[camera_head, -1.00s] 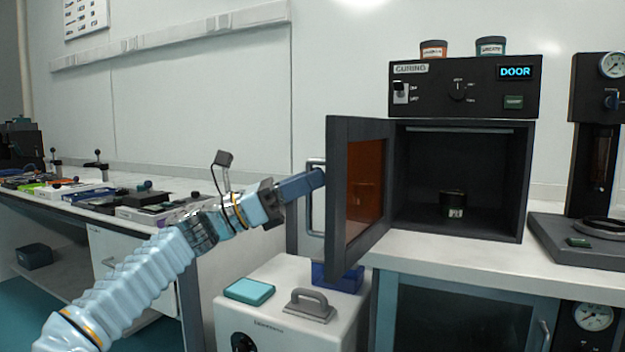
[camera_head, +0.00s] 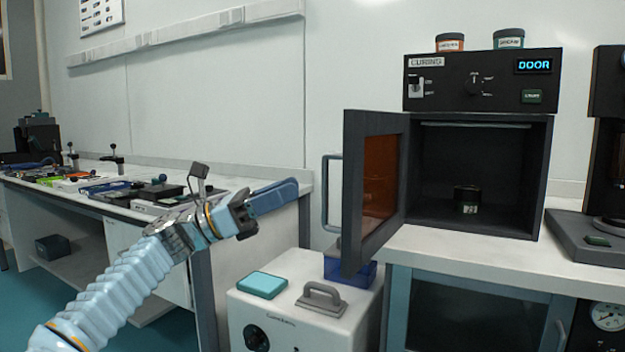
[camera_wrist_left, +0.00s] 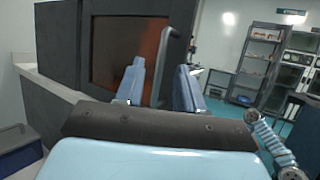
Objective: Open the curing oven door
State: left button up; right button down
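The curing oven (camera_head: 482,80) stands on the right-hand bench, with its display reading DOOR. Its dark door (camera_head: 357,240) with an orange window stands wide open, swung out to the left. The bar handle (camera_head: 328,190) is on the door's outer face; it also shows in the left wrist view (camera_wrist_left: 166,62). My left gripper (camera_head: 294,188) is left of the handle, with a gap between them. In the left wrist view its two fingers (camera_wrist_left: 160,88) are apart and empty, with the handle seen beyond them. My right gripper is not in view.
A dark jar (camera_head: 467,198) sits inside the oven. Below the door are a white cabinet (camera_head: 300,315) with a grey handle, a teal box (camera_head: 262,285) and a blue bin (camera_head: 350,271). A cluttered bench (camera_head: 235,178) runs along the left. Two jars stand on the oven.

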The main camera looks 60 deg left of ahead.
pick_arm(q)
jog(key=v, duration=0.6)
jog(key=shift+s, duration=0.15)
jog(key=shift+f, duration=0.1)
